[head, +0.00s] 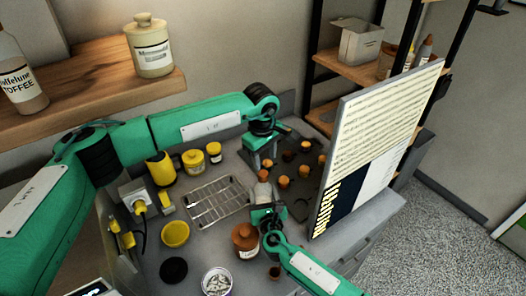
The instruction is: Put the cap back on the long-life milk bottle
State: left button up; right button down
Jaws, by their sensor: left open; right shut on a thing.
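A small pale bottle (263,191), which looks like the milk bottle, stands near the middle of the counter. My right gripper (266,212) is shut at the bottle, just in front of it, and hides its lower part. My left gripper (258,166) is open and points down just behind and above the bottle's top. I cannot tell whether it touches the bottle. A small brownish spot shows at the bottle's top, but I cannot make out whether it is the cap. No loose cap can be picked out for certain.
A wire rack (203,205) lies left of the grippers. A brown jar (245,241), a yellow bowl (175,234) and a black disc (173,270) are in front.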

pick_arm(q)
jog(key=n, duration=0.5)
jog(key=shift+r, duration=0.1)
jog(key=n, duration=0.3)
jog(key=shift+r, duration=0.15)
jog(key=n, duration=0.3)
jog(key=shift+r, duration=0.1)
jog(key=n, duration=0.5)
jog(key=shift+r, duration=0.1)
jog(key=n, duration=0.3)
jog(key=shift+r+n, duration=0.1)
jog(key=shift+n, duration=0.2)
jog(key=n, duration=0.5)
jog(key=shift+r, duration=0.1)
jog(key=n, duration=0.4)
jog(key=shift+a+r+n+g+y, duration=0.1)
jog(key=shift+a+n+g+y, duration=0.05)
jog(key=shift+n+g+y, duration=0.2)
jog(key=n, duration=0.4)
jog(key=shift+a+n, duration=0.1)
jog(key=shift+n, duration=0.25)
